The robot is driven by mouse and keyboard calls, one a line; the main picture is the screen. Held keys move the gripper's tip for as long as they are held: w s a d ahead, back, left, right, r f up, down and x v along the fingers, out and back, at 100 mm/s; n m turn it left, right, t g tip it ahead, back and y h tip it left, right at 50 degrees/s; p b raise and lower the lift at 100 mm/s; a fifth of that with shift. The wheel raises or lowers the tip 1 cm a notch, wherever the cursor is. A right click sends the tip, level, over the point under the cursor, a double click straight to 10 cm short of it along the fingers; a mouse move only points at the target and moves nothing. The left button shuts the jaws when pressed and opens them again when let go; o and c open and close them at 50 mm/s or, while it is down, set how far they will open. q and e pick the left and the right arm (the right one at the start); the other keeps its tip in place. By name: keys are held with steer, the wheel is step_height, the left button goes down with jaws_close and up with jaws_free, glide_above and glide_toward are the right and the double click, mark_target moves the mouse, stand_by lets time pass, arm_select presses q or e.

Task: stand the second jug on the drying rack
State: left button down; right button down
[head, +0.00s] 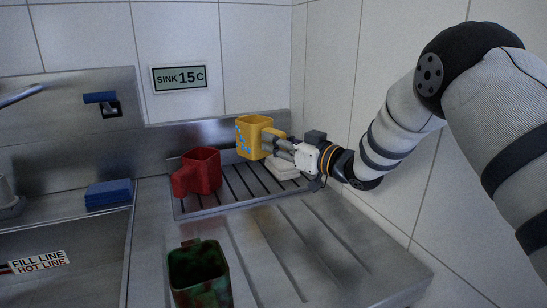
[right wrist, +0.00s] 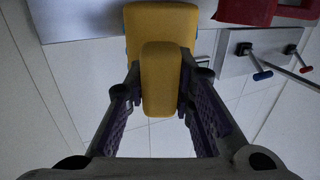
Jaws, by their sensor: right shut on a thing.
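My right gripper (head: 283,147) is shut on the handle of a yellow jug (head: 250,136) with blue marks on its side. The right wrist view shows the yellow jug (right wrist: 160,24) with its handle between the fingers (right wrist: 160,95). The jug is upright over the back of the drying rack (head: 237,190); whether its base touches is hard to tell. A red jug (head: 203,171) stands at the left end of the rack, and part of it shows in the right wrist view (right wrist: 250,10). A dark green and red mottled jug (head: 199,275) stands in front. My left gripper is not in view.
A blue sponge-like block (head: 108,194) lies left, by the sink basin (head: 75,285). A blue-handled tap (head: 101,99) is on the back panel. The grooved drainboard (head: 330,235) at front right is clear.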

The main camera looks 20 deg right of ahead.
steer(key=f, duration=0.3)
steer(key=shift+w+f, duration=0.3)
steer(key=shift+r, duration=0.2)
steer(key=shift+f, duration=0.15)
steer(key=c, duration=1.8)
jaws_free()
steer(key=shift+f, duration=0.15)
steer(key=o, duration=0.4)
steer(key=shift+o, duration=0.2)
